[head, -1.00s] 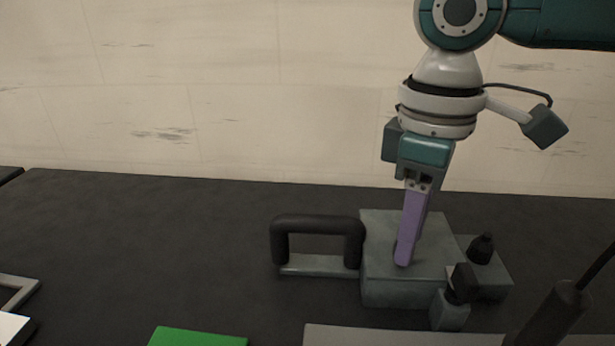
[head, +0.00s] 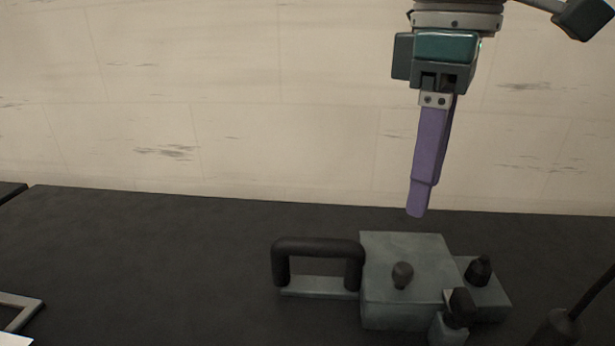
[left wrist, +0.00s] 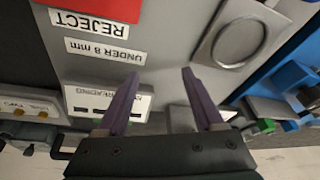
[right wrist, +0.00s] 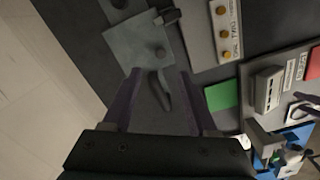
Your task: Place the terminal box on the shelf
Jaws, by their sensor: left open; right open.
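No item is clearly marked as the terminal box, and I cannot identify a shelf. A grey block (head: 395,302) stands on the dark table in the head view, with a knob (head: 402,275) on top and a black handle (head: 318,245) at its left side. It also shows in the right wrist view (right wrist: 128,45). My right gripper (head: 422,211) is open and empty, above and behind the block, fingers pointing down, apart from it. Its fingers also show in the right wrist view (right wrist: 159,75). My left gripper (left wrist: 160,74) is open and empty over a labelled panel, outside the head view.
The right wrist view shows a pale strip with brass-coloured buttons (right wrist: 227,30), a green pad (right wrist: 221,95) and a small grey device (right wrist: 268,88). The left wrist view shows a red REJECT sign (left wrist: 120,12) and a grey ring (left wrist: 238,40).

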